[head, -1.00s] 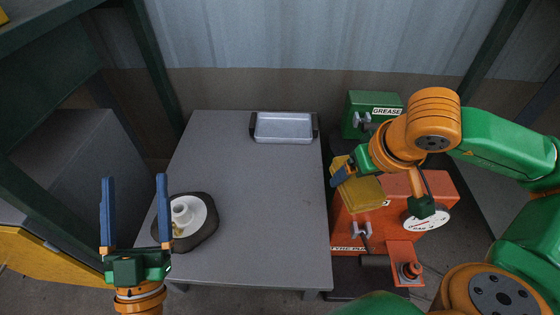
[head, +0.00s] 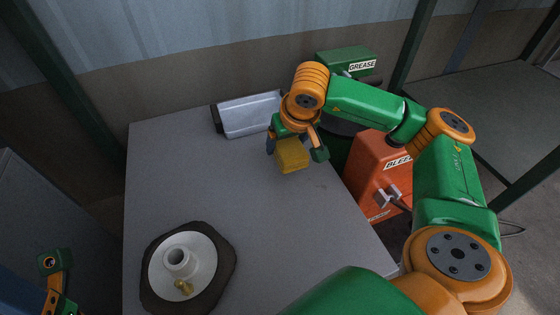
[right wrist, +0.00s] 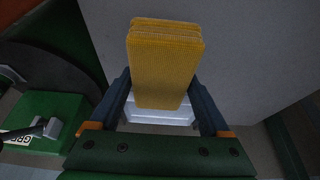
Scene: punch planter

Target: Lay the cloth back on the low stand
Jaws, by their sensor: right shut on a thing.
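The yellow folded cloth (head: 292,155) is held by my right gripper (head: 283,145) above the far right part of the grey table. In the right wrist view the cloth (right wrist: 165,60) sits between the two blue fingers. A shallow silver piece with dark ends (head: 250,115), which looks like the low stand, lies at the table's back edge, just left of the gripper. The arm hides its right end. Part of it shows beyond the cloth in the right wrist view (right wrist: 150,115). My left gripper (head: 20,290) is only partly in view at the lower left corner; its opening is unclear.
A dark mat with a white round flange and a brass fitting (head: 182,262) lies at the table's near left. Right of the table stand a red box (head: 378,165) and a green box marked GREASE (head: 345,62). The table's middle (head: 215,185) is clear.

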